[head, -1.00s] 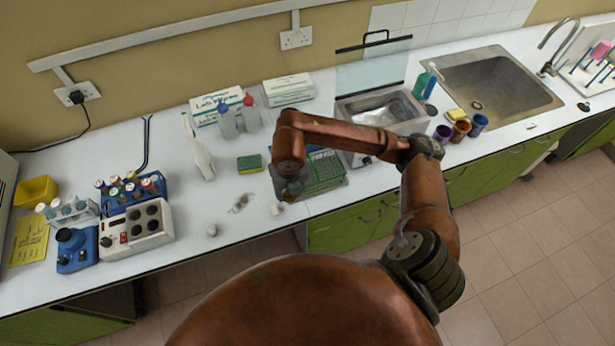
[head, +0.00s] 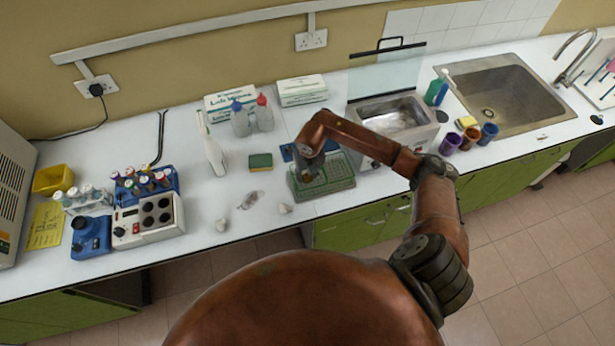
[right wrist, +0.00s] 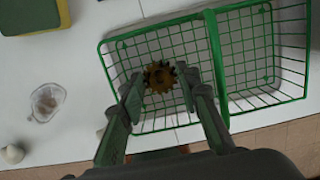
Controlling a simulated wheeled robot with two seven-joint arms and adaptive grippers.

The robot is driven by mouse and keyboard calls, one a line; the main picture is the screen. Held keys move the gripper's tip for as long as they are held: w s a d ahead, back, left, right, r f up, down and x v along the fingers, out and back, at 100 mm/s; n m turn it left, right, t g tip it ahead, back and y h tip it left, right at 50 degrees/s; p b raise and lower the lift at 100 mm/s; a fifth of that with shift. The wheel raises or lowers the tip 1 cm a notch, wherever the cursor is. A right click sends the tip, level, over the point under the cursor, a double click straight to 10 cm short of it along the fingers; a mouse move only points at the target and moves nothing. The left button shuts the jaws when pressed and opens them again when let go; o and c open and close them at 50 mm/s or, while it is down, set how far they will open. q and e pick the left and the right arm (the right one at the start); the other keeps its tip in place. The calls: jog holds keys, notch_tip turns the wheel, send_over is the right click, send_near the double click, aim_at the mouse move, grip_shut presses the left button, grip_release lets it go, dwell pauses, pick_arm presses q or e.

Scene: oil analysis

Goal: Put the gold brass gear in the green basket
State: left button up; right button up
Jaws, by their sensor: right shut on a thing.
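The green wire basket (head: 340,184) stands on the counter's front part and fills much of the right wrist view (right wrist: 263,92). A green bar crosses its middle. My right gripper (head: 309,174) points down over the basket's left part. In the right wrist view, the gold brass gear (right wrist: 159,76) is between the fingertips of my right gripper (right wrist: 161,86), which are shut on it. The gear is over the left part of the basket. Its height above the basket floor is hard to tell. My left gripper is not in view.
A green-and-yellow sponge (head: 261,162) lies left of the basket. A clear dish (head: 251,200) and small pale lumps (head: 284,209) lie on the counter nearby. A metal bath (head: 398,118) stands to the right. A spray bottle (head: 212,146) and wash bottles (head: 264,116) stand behind.

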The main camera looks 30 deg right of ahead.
aim_at(309, 182)
jog(key=shift+f, duration=0.85)
jog(key=shift+f, duration=0.1)
jog(key=o, duration=1)
jog(key=shift+f, duration=0.1)
jog(key=shift+r, duration=0.45)
jog(key=r, duration=0.3)
jog(key=s+r+b, duration=0.1)
jog(key=r, duration=0.7)
jog(key=shift+s+a+r, duration=0.2)
jog(key=shift+s, duration=0.2)
